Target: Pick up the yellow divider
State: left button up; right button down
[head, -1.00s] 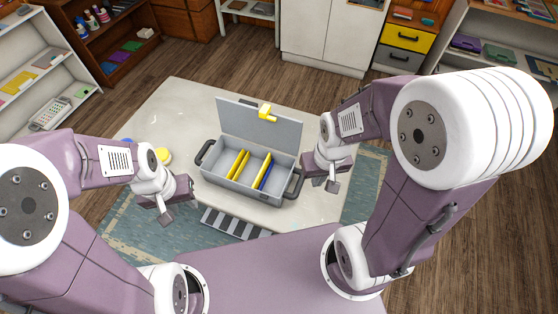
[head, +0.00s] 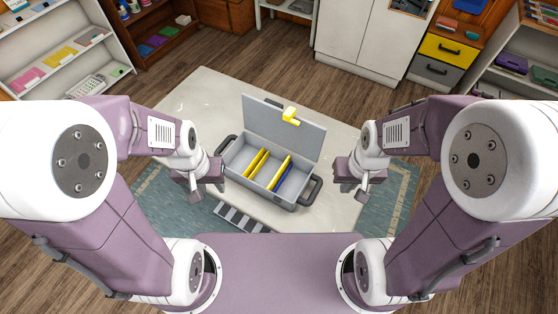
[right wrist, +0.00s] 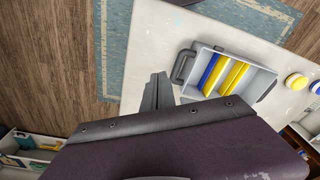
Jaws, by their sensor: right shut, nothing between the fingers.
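An open grey case (head: 308,188) stands on the pale table, and its raised lid (head: 270,120) carries a yellow part (head: 291,115). Inside stand two yellow dividers (head: 257,163) left of the middle. Another yellow divider (head: 279,169) stands right of the middle against a blue divider (head: 285,178). The case and its dividers also show in the right wrist view (right wrist: 262,93). My left gripper (head: 200,192) is left of the case, apart from it; its finger gap is unclear. My right gripper (head: 359,193) is right of the case, shut and empty. Its fingers (right wrist: 157,94) point towards the case's handle side.
The case's side handles (head: 314,190) stick out towards my grippers. The table (head: 205,95) is clear behind the case at left.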

aim_at(279, 173)
jog(key=j+z, duration=1.3)
jog(key=k+j+z, duration=0.1)
jog(key=j+z, duration=0.15)
jog(key=z, duration=0.15)
jog(key=k+j+z, duration=0.15)
jog(key=j+z, duration=0.15)
jog(key=z, duration=0.15)
